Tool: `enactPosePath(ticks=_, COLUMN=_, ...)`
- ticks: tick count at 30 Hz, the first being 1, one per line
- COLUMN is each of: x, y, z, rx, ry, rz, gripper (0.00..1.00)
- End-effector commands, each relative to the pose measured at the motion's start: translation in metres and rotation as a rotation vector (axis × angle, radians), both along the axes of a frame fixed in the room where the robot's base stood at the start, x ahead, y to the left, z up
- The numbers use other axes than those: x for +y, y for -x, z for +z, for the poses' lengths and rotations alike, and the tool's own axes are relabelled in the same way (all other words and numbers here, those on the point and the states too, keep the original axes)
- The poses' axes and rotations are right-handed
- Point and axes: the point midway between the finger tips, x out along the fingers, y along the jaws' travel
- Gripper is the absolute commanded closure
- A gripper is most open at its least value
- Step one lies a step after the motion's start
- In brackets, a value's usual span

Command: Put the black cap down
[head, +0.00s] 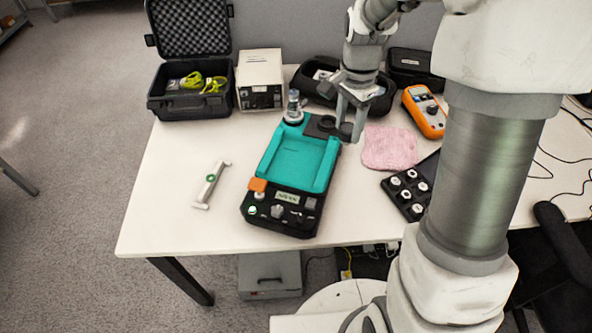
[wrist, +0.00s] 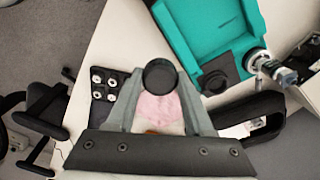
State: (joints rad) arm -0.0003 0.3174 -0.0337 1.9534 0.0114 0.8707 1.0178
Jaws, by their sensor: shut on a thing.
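The black cap (wrist: 160,75) is a round, dark cup-like piece between my fingertips in the wrist view. My gripper (wrist: 160,80) is shut on it. In the head view my gripper (head: 349,130) points down at the right back edge of the teal calibration device (head: 265,160), with the black cap (head: 345,129) at its tips. The cap appears held beside a dark pad on the device. On that pad sits a dark ring (wrist: 215,82). I cannot tell whether the cap touches anything below.
A pink cloth (head: 389,148) lies right of the gripper. An orange multimeter (head: 424,111), a black tray of white knobs (head: 408,192), an open black case (head: 190,100) and a white bracket (head: 211,184) are on the white table (head: 165,205). The table's left front is clear.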

Motion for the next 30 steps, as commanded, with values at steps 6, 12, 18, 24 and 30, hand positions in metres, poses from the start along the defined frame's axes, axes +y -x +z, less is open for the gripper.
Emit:
enactPosePath(ticks=6, x=0.016, y=0.001, z=-0.012, rx=0.002, ry=-0.002, rz=0.002, gripper=1.00)
enactPosePath(ticks=12, x=0.058, y=-0.013, z=-0.039, rx=0.003, ry=-0.002, rz=0.005, gripper=1.00)
enactPosePath(ticks=18, x=0.097, y=-0.027, z=-0.063, rx=0.002, ry=-0.002, rz=0.003, gripper=1.00)
enactPosePath(ticks=24, x=0.113, y=-0.033, z=-0.073, rx=0.000, ry=-0.001, rz=-0.001, gripper=1.00)
enactPosePath(ticks=30, x=0.113, y=-0.033, z=-0.094, rx=0.003, ry=-0.001, rz=-0.001, gripper=1.00)
